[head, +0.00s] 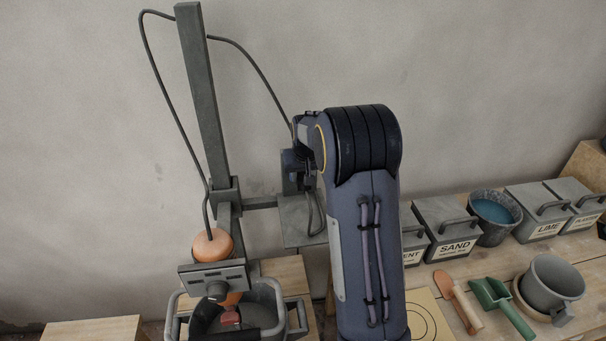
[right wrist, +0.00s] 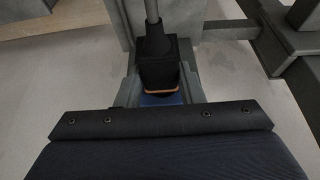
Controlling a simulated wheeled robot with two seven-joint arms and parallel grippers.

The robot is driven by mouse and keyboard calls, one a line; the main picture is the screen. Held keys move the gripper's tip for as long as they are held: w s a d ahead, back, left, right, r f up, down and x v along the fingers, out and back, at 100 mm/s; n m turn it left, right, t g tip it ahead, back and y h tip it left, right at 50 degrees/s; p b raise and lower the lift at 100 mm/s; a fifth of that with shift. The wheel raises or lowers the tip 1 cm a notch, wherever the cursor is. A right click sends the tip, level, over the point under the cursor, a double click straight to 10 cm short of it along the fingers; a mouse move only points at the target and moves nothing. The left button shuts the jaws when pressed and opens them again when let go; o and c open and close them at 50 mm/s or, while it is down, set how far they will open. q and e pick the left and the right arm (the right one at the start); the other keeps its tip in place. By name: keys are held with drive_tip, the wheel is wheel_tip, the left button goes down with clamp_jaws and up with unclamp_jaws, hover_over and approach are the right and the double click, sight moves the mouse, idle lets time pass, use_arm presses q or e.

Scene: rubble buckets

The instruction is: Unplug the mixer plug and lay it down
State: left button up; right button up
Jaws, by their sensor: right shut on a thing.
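The black mixer plug (right wrist: 158,62) shows in the right wrist view, with its cable running up from it and an orange band at its lower end. My right gripper (right wrist: 160,92) is shut on the plug, with a finger on each side. In the head view my right gripper (head: 303,157) is at the dark socket box (head: 291,184) on the stand, largely hidden by my arm. I cannot tell whether the plug is seated or clear of the socket. The mixer (head: 212,245) has an orange top and hangs over a grey bucket (head: 263,292). I do not make out my left gripper.
A cable (head: 262,75) loops from the mixer over the tall post (head: 199,90) towards the socket box. A grey shelf plate (head: 303,222) lies below the box. At right are a sand box (head: 446,228), a lime box (head: 537,208), a blue-filled bucket (head: 494,216) and a green scoop (head: 497,301).

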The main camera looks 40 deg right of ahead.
sight(306, 188)
drive_tip(key=shift+c, duration=1.3)
drive_tip(key=shift+s+a, duration=0.1)
drive_tip(key=shift+s+a, duration=0.35)
drive_tip(key=shift+s, duration=0.3)
drive_tip(key=shift+s+a, duration=0.3)
drive_tip(key=shift+s, duration=0.25)
drive_tip(key=shift+s+a, duration=0.5)
drive_tip(key=shift+s, duration=0.4)
